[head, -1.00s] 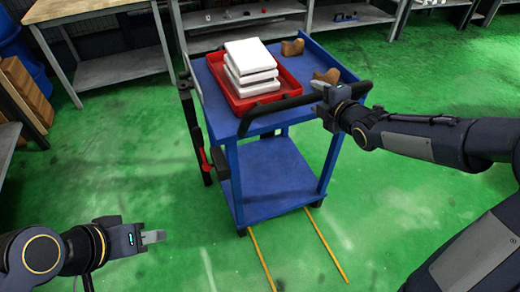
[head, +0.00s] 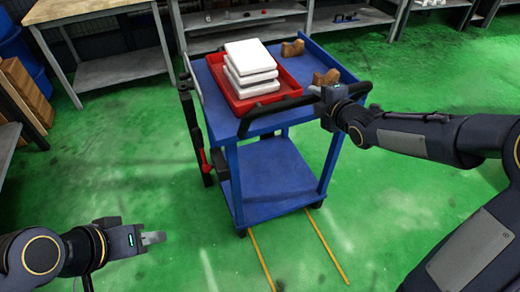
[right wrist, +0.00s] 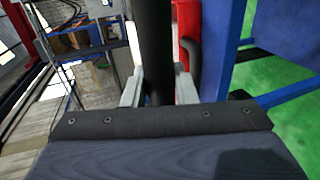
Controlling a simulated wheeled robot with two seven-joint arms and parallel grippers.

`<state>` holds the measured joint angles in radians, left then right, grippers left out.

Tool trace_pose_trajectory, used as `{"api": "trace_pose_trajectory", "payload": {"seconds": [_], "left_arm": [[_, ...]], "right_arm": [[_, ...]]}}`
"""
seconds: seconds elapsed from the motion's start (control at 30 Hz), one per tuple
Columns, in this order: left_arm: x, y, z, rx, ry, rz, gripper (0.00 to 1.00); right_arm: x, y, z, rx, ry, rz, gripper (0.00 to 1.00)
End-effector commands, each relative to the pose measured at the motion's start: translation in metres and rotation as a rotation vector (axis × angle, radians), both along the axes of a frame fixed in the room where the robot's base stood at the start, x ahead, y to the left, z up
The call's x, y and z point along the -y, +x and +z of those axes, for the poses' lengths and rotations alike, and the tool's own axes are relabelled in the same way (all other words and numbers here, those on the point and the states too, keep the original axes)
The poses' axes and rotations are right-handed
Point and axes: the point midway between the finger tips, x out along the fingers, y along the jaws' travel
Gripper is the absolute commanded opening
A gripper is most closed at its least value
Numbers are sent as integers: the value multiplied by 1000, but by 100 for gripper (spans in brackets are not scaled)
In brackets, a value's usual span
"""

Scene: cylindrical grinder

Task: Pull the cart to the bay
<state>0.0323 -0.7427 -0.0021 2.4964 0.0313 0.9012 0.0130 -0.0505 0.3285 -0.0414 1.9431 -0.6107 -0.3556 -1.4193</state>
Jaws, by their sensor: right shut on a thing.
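The blue cart (head: 270,172) stands upright in the middle of the head view, with a top deck and a lower shelf. Its black handle bar (head: 275,114) runs along the near edge of the top. My right gripper (head: 330,96) is shut on the handle near its right end. In the right wrist view the dark bar (right wrist: 156,45) passes between the two fingers. My left gripper (head: 153,238) is at the lower left, over the floor and apart from the cart; its finger gap is not clear. Two yellow floor lines (head: 262,262) run from the cart's near side towards me.
A red tray (head: 239,98) with stacked white blocks (head: 250,64) and two brown blocks (head: 325,77) ride on the cart. A black post with a red part (head: 203,160) stands at its left. Benches (head: 122,68) line the back. Green floor in front is clear.

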Motion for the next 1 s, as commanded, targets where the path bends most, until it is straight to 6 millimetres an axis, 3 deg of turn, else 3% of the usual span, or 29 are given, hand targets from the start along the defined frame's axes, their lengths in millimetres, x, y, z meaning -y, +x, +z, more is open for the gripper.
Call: {"api": "trace_pose_trajectory", "payload": {"seconds": [1.0], "left_arm": [[0,0,-3,0,0,0,36]], "right_arm": [[27,-72,-1,-4,-1,-2,0]]}}
